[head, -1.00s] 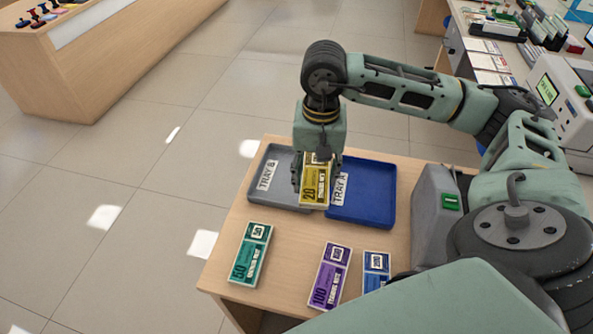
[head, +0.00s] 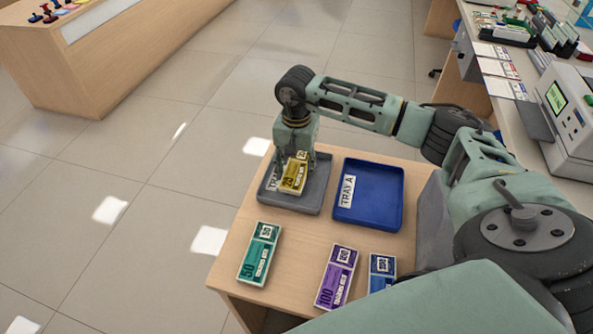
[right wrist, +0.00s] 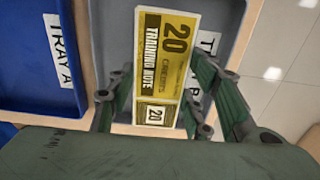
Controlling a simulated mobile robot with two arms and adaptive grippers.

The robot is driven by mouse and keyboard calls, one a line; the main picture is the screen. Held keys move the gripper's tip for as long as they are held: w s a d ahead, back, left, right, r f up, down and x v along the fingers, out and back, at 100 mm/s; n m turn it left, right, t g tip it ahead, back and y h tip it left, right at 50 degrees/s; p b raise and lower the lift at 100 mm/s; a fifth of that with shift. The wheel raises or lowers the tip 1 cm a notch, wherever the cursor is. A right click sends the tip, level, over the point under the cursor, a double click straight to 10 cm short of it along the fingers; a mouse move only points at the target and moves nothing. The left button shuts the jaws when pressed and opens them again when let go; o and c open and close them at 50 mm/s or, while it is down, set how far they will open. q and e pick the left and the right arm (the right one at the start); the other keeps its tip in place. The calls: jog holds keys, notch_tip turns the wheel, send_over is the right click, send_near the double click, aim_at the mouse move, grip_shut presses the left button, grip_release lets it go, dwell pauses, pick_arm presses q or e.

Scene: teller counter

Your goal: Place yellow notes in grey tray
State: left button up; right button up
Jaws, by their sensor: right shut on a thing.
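My right gripper (head: 296,165) points down over the grey tray (head: 313,203), labelled TRAY B, and is shut on the bundle of yellow notes (head: 292,177). In the right wrist view the yellow notes (right wrist: 164,65) show a 20 and sit between the two fingers (right wrist: 150,105), with the grey tray (right wrist: 112,32) behind and below them. In the head view the notes are over the tray's area. I cannot tell whether they touch its floor. The gripper hides part of the tray and its label. My left gripper is not in view.
The empty blue tray (head: 372,215), labelled TRAY A, stands right of the grey tray. Green notes (head: 259,254), purple notes (head: 336,277) and blue notes (head: 382,270) lie along the near part of the wooden counter (head: 300,245). Bare counter lies between trays and notes.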

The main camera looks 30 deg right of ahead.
aim_at(296, 169)
notch_tip(296, 169, down, 2)
jog(key=shift+f, duration=0.55)
jog(key=o, duration=1.1)
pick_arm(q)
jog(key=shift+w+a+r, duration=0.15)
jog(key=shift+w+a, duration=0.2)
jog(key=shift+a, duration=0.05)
pick_arm(e)
jog(key=shift+o, duration=0.2)
jog(key=shift+r+p, duration=0.25)
jog(key=shift+p, duration=0.05)
pick_arm(q)
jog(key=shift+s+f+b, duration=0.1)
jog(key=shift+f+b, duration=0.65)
jog(key=shift+b, duration=0.25)
pick_arm(e)
notch_tip(296, 169, up, 12)
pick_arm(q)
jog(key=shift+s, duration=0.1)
pick_arm(e)
jog(key=shift+s+a+f, duration=0.1)
jog(key=shift+f, duration=0.05)
